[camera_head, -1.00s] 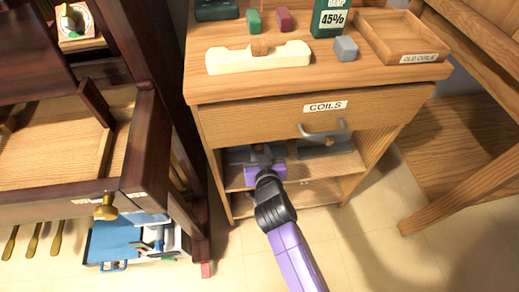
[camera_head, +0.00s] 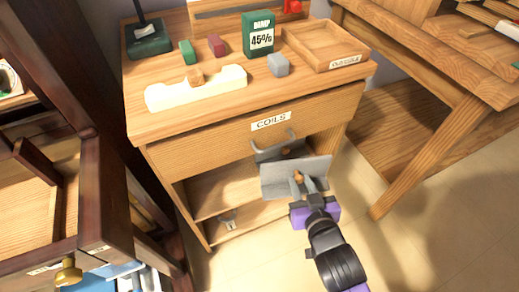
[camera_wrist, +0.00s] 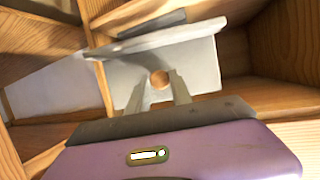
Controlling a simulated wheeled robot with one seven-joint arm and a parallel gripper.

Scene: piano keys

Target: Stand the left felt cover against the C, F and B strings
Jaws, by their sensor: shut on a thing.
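My gripper (camera_head: 308,186) is shut on the small round wooden knob of a grey felt cover (camera_head: 277,181), a flat L-shaped panel. The cover is held in front of the open shelf below the COILS drawer. In the wrist view, the cover (camera_wrist: 201,72) spans the space ahead of the fingers, with the knob (camera_wrist: 160,79) between them. No C, F or B strings can be made out.
The wooden cabinet (camera_head: 195,140) carries a cream block (camera_head: 195,88), a green DAMP 45% box (camera_head: 258,34) and a shallow tray (camera_head: 325,43). Dark wooden furniture (camera_head: 105,205) stands left. A wooden bench leg (camera_head: 420,155) is at right. The floor in front is clear.

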